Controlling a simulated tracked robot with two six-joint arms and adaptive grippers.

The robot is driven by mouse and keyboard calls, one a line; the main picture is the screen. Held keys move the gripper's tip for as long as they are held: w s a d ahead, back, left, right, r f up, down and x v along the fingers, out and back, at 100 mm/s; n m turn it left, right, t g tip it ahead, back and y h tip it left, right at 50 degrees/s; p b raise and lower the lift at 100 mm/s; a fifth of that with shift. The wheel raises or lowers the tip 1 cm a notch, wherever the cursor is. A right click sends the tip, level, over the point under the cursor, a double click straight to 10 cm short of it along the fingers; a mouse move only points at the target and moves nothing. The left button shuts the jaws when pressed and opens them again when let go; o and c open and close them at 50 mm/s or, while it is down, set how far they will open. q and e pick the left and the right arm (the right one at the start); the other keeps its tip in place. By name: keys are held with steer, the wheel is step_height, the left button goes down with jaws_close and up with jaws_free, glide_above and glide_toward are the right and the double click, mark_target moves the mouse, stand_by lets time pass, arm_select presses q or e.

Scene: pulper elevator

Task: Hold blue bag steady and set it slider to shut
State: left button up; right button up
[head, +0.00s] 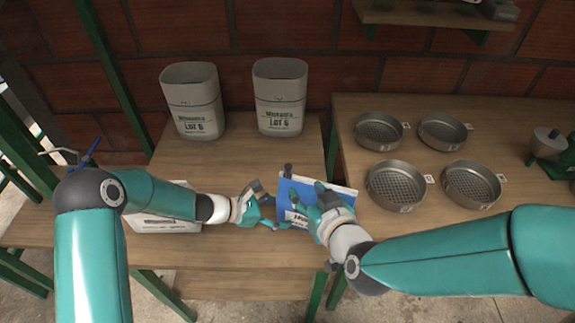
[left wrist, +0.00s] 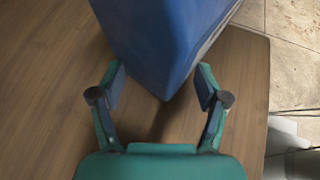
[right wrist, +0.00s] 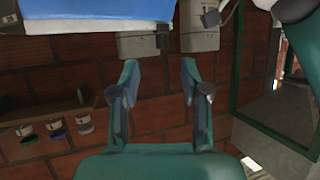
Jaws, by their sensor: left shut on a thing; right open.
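The blue bag (head: 297,184) is upright over the table's front part, partly hidden by my right gripper. Its pale top edge runs left to right. A dark piece that looks like the slider (head: 288,170) sits at the left end of that edge; it also shows in the right wrist view (right wrist: 162,41). My left gripper (head: 269,212) is shut on the bag's lower left corner, with a finger on each side in the left wrist view (left wrist: 158,86). My right gripper (head: 306,202) is open at the bag's near side; its fingers (right wrist: 160,76) are empty, below the slider in the right wrist view.
Two grey canisters (head: 191,102) stand at the back of the table (head: 235,165). Several round sieves (head: 396,184) sit on the right table. A white box (head: 165,220) lies beneath my left arm. A shelf (head: 430,14) hangs on the brick wall.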

mark_target(289, 168)
steer(key=shift+n, duration=0.3)
steer(key=x, duration=0.3)
steer(key=r+x, duration=0.1)
steer(key=x, duration=0.7)
steer(key=shift+w+a+r, duration=0.25)
steer(key=shift+w+a, duration=0.15)
steer(key=shift+w, duration=0.1)
jaws_close()
